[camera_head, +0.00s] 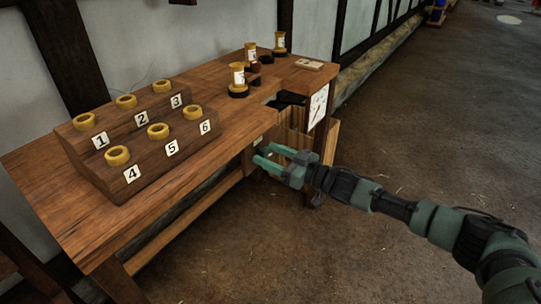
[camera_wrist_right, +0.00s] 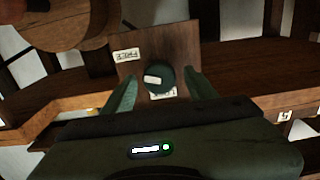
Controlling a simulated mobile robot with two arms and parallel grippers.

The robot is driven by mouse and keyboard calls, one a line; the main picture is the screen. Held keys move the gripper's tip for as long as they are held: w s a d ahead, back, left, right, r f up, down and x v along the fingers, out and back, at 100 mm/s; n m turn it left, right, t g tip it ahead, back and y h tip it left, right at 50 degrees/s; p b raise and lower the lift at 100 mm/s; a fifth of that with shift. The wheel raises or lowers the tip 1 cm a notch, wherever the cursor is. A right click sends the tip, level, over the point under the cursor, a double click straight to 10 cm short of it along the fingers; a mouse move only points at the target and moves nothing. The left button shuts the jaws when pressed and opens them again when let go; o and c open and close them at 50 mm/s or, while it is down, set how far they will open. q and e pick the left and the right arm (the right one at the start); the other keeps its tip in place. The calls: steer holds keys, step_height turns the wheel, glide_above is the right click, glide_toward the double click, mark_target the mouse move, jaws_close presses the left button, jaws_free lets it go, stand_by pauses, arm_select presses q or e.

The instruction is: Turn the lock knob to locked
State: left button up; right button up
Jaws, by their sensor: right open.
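The lock knob (camera_wrist_right: 160,79) is a dark round knob with a pale mark, set on a brown wooden plate (camera_wrist_right: 180,42) in the right wrist view. A label (camera_wrist_right: 126,55) shows above left of it, and another pale label is partly hidden below it. My right gripper (camera_wrist_right: 157,92) is open, with one green finger on each side of the knob; I cannot tell whether they touch it. In the head view my right gripper (camera_head: 262,156) reaches the front edge of the workbench (camera_head: 226,130), and the knob is not clearly visible there. My left gripper is not in view.
A stepped wooden rack (camera_head: 150,184) with several yellow rings and numbers 1 to 6 stands on the bench. Spools (camera_head: 237,75) stand at the back. A white dial (camera_head: 318,106) hangs at the bench's right end, near a wooden crate (camera_head: 331,139). The floor at right is clear.

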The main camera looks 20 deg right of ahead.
jaws_close()
